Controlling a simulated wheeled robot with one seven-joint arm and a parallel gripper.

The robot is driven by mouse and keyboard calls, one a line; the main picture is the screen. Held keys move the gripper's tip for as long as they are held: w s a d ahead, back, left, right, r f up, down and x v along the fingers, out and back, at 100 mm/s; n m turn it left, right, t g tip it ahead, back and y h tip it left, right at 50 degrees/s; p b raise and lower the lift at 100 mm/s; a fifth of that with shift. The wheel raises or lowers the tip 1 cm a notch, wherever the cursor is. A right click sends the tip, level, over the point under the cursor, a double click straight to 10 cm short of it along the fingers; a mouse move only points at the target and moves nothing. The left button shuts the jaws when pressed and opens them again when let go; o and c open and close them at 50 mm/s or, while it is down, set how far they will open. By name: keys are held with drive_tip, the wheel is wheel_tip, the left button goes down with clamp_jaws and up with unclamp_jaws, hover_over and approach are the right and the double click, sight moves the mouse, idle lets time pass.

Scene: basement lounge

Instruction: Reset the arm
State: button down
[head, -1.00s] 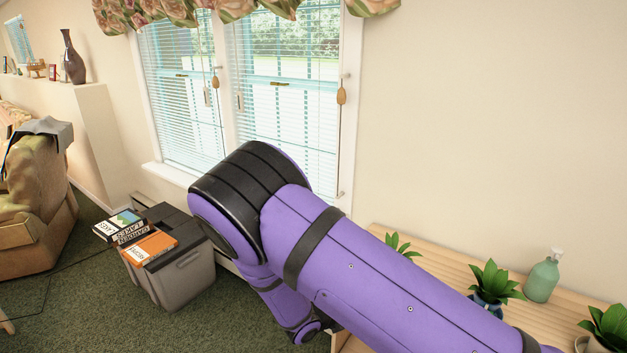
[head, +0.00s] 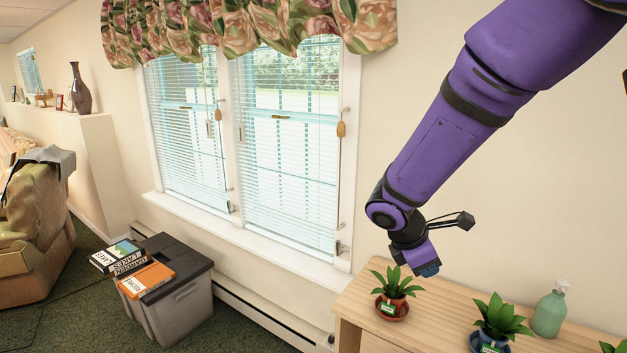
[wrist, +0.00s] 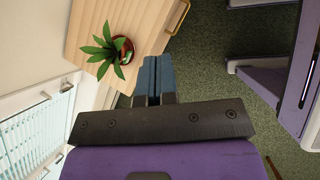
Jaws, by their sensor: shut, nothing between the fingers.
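My purple arm reaches in from the upper right in the head view. My gripper (head: 428,270) hangs at its end, just above and to the right of a potted plant (head: 394,290), apart from it. In the wrist view my gripper's blue fingers (wrist: 153,75) are shut together with nothing between them. The same potted plant, in a terracotta pot, shows to the left of the fingers in the wrist view (wrist: 110,48).
A wooden cabinet (head: 420,327) by the wall bears several potted plants and a green pump bottle (head: 550,308). A grey bin (head: 178,312) with books on its lid stands below the window (head: 285,150). An armchair (head: 35,235) is at far left. Carpet lies between.

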drive_tip(key=s+d+r+m+t+y, duration=0.2)
drive_tip(key=s+d+r+m+y, duration=0.1)
drive_tip(key=s+r+m, duration=0.6)
drive_tip(key=s+d+r+m+t+y, duration=0.1)
drive_tip(key=s+d+r+m+y, duration=0.2)
drive_tip(key=s+r+m, duration=0.6)
drive_tip(key=s+d, duration=0.1)
drive_tip(key=s, duration=0.3)
drive_tip(key=shift+s+d+r+t, duration=0.15)
drive_tip(key=shift+s+d+t, duration=0.2)
drive_tip(key=shift+t, duration=0.05)
